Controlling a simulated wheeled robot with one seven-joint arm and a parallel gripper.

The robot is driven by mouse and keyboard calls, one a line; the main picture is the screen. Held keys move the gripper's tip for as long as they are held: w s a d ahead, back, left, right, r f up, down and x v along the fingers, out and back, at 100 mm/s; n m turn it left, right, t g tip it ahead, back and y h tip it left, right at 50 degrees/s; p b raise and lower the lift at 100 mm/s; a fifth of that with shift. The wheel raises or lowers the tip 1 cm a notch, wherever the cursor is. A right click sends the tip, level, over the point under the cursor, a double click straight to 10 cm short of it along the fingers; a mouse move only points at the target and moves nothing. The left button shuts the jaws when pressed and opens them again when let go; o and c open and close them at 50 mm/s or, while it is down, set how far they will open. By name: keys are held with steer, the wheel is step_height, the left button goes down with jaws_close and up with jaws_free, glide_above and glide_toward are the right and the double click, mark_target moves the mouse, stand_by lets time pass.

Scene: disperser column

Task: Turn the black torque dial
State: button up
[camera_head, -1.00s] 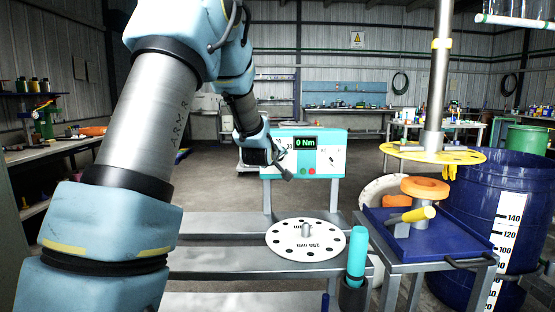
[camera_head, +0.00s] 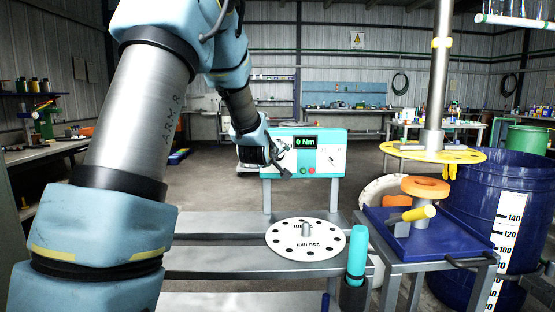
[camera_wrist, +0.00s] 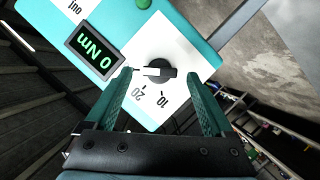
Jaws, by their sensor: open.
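The black torque dial (camera_wrist: 160,71) with a pale pointer sits on a white panel in the wrist view. The marks 20 and 10 show beside it. My gripper (camera_wrist: 160,78) is open, its two green fingers on either side of the dial in the picture. I cannot tell whether they touch it. In the head view my gripper (camera_head: 283,163) is at the left part of the control box (camera_head: 340,142), and the dial is hidden there. The display (camera_head: 305,142) reads 0 Nm, and it also shows in the wrist view (camera_wrist: 95,50).
A green button (camera_head: 303,171) and a red button (camera_head: 312,171) are under the display. A white perforated disc (camera_head: 280,238) lies on the grey bench below. A blue tray (camera_head: 385,222) and a blue barrel (camera_head: 470,205) stand to the right.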

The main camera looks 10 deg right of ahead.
steer(key=b+v, duration=0.1)
steer(key=v, duration=0.8)
steer(key=shift+b, duration=0.35)
steer(key=s+a+f+m+g+y+p, duration=0.1)
steer(key=s+a+f+g+y+p, duration=0.1)
steer(key=s+a+f+g, duration=0.3)
steer(key=s+a+f+m+y+p, duration=0.1)
steer(key=s+a+f+y+p, duration=0.2)
steer(key=a, duration=0.5)
steer(key=s+a+f+m+g, duration=0.1)
steer(key=s+a+f+g, duration=0.1)
steer(key=s, duration=0.5)
steer(key=s+a+f+m+g+y+p, duration=0.1)
steer(key=s+a+f+g, duration=0.2)
steer(key=s+a, duration=0.4)
steer(key=shift+s+f+g, duration=0.2)
steer(key=shift+s+g, duration=0.6)
